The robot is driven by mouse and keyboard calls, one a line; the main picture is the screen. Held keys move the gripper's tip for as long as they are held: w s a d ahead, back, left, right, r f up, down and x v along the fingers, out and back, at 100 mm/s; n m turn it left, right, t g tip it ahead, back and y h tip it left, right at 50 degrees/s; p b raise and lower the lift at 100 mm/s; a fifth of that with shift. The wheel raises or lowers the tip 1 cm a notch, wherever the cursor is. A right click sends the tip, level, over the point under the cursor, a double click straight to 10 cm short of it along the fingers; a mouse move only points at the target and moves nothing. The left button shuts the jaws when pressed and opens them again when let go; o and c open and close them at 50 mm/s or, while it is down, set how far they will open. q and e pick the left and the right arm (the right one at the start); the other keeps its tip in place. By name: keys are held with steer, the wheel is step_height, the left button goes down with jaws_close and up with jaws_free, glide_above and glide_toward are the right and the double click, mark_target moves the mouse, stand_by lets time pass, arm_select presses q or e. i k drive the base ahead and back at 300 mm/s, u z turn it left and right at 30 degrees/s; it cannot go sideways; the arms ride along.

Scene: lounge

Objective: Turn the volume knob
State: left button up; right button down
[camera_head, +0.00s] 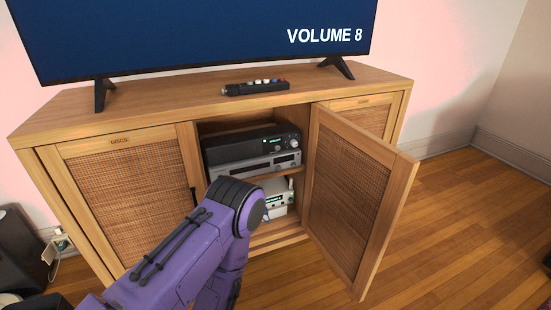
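A black audio unit (240,148) sits on the upper shelf of the open middle bay of the wooden cabinet. Small round controls show at its right end, and one of them looks like a knob (291,138); I cannot read its label. A purple arm of mine comes in from the lower left. The gripper on this arm is hidden behind the joint. My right gripper is not in view. The television (200,40) reads "VOLUME 8".
A silver unit (262,166) lies just below the black one. The cabinet door (352,200) stands open on the right. A remote (255,88) lies on top. The floor at right is clear.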

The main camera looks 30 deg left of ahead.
mark_target(294, 143)
steer(key=u, duration=0.05)
steer(key=i, duration=0.95)
